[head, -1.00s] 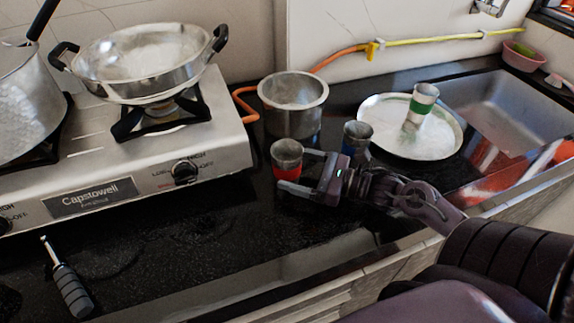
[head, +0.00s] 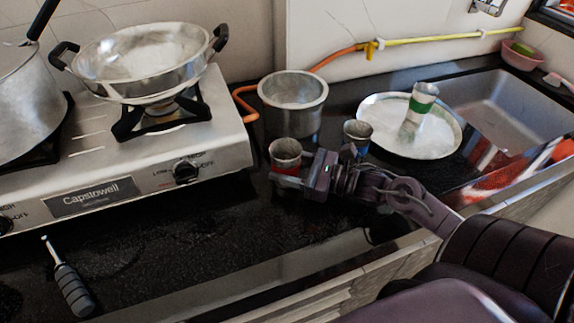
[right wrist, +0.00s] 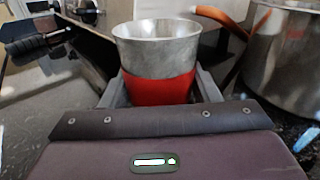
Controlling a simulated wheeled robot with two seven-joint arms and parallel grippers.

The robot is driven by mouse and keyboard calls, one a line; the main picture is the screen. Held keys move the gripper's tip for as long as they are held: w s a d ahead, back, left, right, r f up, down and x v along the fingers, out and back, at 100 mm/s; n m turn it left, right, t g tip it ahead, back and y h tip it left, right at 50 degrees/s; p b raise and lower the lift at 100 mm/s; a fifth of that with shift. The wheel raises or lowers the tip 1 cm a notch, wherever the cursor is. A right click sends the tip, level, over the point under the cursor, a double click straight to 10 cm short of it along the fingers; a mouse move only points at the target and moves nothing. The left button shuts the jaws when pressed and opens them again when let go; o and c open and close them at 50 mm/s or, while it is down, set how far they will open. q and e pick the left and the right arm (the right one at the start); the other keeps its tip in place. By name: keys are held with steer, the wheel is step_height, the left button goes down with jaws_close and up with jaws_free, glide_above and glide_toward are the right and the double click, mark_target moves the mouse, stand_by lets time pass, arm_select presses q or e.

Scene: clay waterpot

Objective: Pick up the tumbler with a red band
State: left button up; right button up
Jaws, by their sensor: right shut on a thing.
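The tumbler with a red band (head: 285,151) stands upright on the black counter, in front of the steel pot. In the right wrist view the red-banded tumbler (right wrist: 158,50) sits between the two fingers, its red band at finger height. My right gripper (head: 287,176) is shut on it from the right side; it also shows in the right wrist view (right wrist: 158,88). The tumbler's lower part is hidden behind the gripper body in the right wrist view. My left gripper is not in view.
A blue-banded tumbler (head: 357,133) stands just right of and behind my right gripper. A steel pot (head: 293,105) is behind. A green-banded tumbler (head: 421,101) stands on a steel plate (head: 440,145). The gas stove (head: 150,165) is left; the front counter is mostly clear.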

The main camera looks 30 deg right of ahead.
step_height(320, 180, up, 20)
stand_by(0.6)
steer(key=shift+s, duration=0.1)
steer(key=shift+d, duration=0.1)
steer(key=shift+p, duration=0.35)
stand_by(0.6)
